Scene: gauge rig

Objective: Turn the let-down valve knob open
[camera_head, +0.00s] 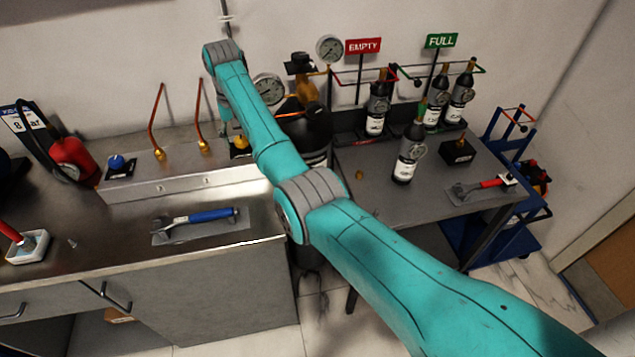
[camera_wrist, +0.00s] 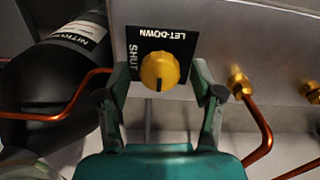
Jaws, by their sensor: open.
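The let-down valve knob (camera_wrist: 160,70) is a round yellow knob on a black plate (camera_wrist: 178,43) marked LET-DOWN and SHUT. A dark pointer line on it points down in the wrist view, while the word SHUT is at its left. The yellow knob also shows in the head view (camera_head: 240,142), partly hidden by my arm. My gripper (camera_wrist: 162,95) is open and empty, with one finger to each side of the knob in the wrist view. Gaps show between the knob and both fingers. I cannot tell whether the fingertips reach its depth.
A copper pipe (camera_wrist: 262,130) and brass fittings (camera_wrist: 240,84) are at the right. In the head view, a blue-handled wrench (camera_head: 200,216) lies on the bench and dark bottles (camera_head: 408,155) stand on the right table.

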